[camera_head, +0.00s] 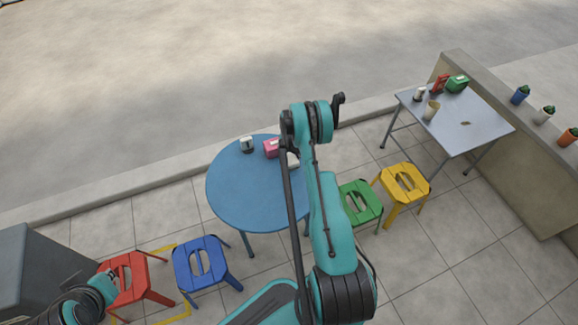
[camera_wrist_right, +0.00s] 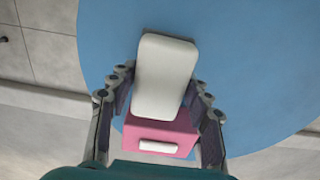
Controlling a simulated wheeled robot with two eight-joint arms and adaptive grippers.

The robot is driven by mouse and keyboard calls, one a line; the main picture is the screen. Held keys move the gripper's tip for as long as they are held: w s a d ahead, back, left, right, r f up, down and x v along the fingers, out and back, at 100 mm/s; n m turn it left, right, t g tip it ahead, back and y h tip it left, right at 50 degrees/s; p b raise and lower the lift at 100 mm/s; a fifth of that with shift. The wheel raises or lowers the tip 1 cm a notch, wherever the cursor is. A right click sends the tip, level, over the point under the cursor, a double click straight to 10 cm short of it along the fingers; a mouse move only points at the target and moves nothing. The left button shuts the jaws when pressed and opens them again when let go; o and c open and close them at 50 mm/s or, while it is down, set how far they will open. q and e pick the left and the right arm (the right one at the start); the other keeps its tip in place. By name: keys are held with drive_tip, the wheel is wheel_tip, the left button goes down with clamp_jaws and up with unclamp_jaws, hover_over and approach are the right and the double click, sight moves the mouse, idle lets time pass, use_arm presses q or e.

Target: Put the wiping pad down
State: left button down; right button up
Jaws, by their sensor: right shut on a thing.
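The wiping pad (camera_wrist_right: 166,75) is a white, rounded block in the right wrist view. My right gripper (camera_wrist_right: 161,90) is shut on it, with a finger along each side. Pad and gripper are over the blue round table (camera_head: 228,190). A pale edge of the pad (camera_head: 293,160) shows beside my arm in the head view, where the arm hides most of the gripper. I cannot tell whether the pad touches the tabletop. My left gripper (camera_head: 110,274) is at the lower left by the red stool, too small to read.
A pink box (camera_head: 271,148) stands on the table close to the pad, with a white-and-dark container (camera_head: 247,145) nearby. The table's left and front are clear. Red (camera_head: 126,277), blue (camera_head: 202,262), green (camera_head: 360,203) and yellow (camera_head: 405,183) stools stand around. A grey table (camera_head: 470,135) is at right.

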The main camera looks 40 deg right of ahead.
sight(290, 163)
wheel_tip(290, 163, down, 4)
drive_tip(key=shift+w+f+b, duration=0.15)
drive_tip(key=shift+f+b, duration=0.05)
drive_tip(key=shift+b, duration=0.85)
drive_tip(key=shift+r, duration=0.15)
drive_tip(key=o, duration=1.2)
